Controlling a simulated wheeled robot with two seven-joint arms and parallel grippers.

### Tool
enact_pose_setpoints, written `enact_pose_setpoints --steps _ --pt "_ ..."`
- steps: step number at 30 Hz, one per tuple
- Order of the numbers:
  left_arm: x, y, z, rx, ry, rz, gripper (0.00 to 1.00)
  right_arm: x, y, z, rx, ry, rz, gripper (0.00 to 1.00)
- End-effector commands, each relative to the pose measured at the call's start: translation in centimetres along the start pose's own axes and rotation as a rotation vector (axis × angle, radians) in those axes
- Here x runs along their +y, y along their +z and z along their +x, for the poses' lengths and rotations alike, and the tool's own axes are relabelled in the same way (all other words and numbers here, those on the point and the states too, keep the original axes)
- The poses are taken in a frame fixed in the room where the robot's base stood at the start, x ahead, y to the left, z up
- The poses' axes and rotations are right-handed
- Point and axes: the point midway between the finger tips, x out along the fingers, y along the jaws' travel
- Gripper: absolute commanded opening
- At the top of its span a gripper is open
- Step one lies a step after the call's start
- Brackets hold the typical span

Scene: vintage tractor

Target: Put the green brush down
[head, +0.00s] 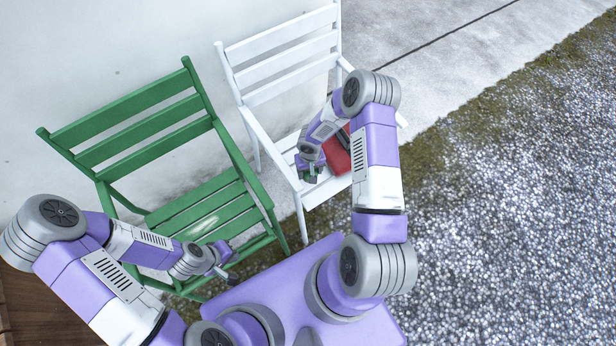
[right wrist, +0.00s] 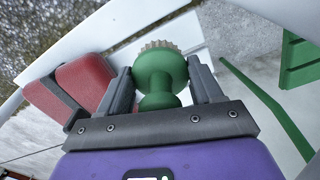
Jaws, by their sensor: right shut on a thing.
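The green brush (right wrist: 160,72) has a round green head with pale bristles and a narrower green neck. My right gripper (right wrist: 158,88) is shut on it, with one dark finger on each side. In the head view my right gripper (head: 312,174) is over the seat of the white chair (head: 283,67). I cannot tell whether the brush touches the seat. My left gripper (head: 222,274) is near the front of the green chair (head: 135,127); its fingers are too small to tell if they are open.
A red object with a dark band (right wrist: 85,84) is beside the brush on the white chair; it also shows in the head view (head: 337,154), partly behind my right arm. The green chair's slatted seat (head: 205,212) looks bare. Gravel lies to the right.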

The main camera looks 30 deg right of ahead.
Motion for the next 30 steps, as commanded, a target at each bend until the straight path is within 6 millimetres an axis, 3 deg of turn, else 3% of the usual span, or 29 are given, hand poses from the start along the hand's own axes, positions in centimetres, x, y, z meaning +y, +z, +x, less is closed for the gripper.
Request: enact_pose_setpoints --steps 1,8,14,26,27,30 --pt "-0.2 0.0 0.5 0.0 0.0 0.0 0.0 0.0 0.0 1.1 -0.001 -0.001 0.0 0.2" --pt "-0.3 -0.1 0.9 0.0 0.0 0.0 0.0 -0.1 0.0 2.8 0.001 -0.002 0.0 0.2" --pt "-0.7 -0.1 1.8 0.0 0.0 0.0 0.0 -0.1 0.0 5.7 0.0 -0.002 0.001 0.2" --pt "-0.8 -0.1 2.2 0.001 0.0 0.0 0.0 0.0 -0.1 6.1 0.002 -0.001 0.0 0.2" --pt "-0.8 -0.1 2.2 0.001 0.0 0.0 0.0 0.0 -0.1 6.1 0.001 -0.001 0.0 0.67" --pt "-0.8 -0.1 2.1 0.0 0.0 0.0 0.0 0.0 0.0 6.0 0.001 -0.001 0.0 0.82"
